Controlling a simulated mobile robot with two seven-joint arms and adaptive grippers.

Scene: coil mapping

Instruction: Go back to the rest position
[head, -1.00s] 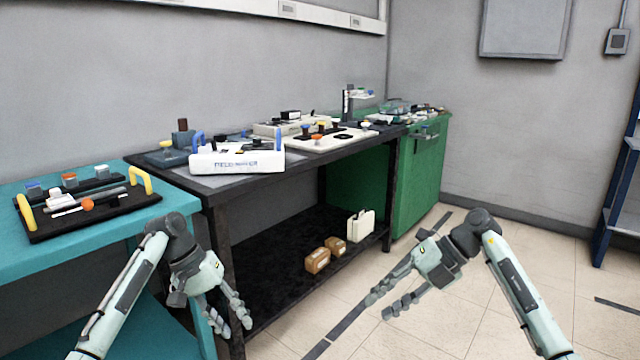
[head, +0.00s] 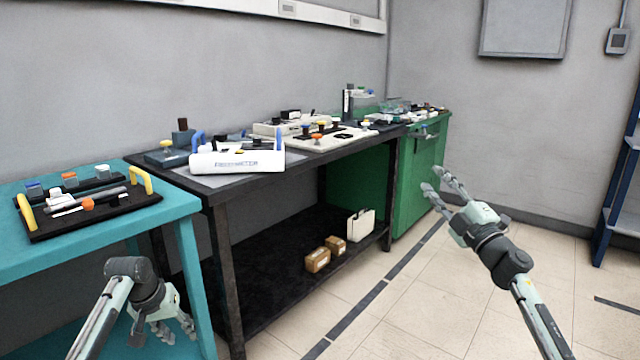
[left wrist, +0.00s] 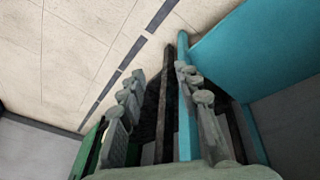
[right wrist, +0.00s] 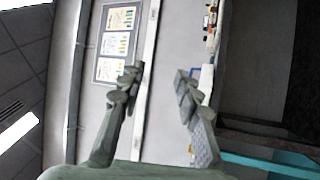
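My left gripper (head: 178,332) hangs low in the head view, in front of the teal table's leg and below its top. In the left wrist view its two fingers (left wrist: 160,100) stand apart with nothing between them. My right gripper (head: 442,185) is raised over the floor, in front of the green cabinet in the head view. In the right wrist view its fingers (right wrist: 158,85) are spread and empty, with wall and ceiling behind them.
A teal table (head: 185,208) holds a black tray (head: 125,210) with yellow handles. A dark workbench (head: 215,191) carries a white field-mapper box (head: 236,160); small brown boxes (head: 317,260) sit on its lower shelf. A green cabinet (head: 420,180) stands behind.

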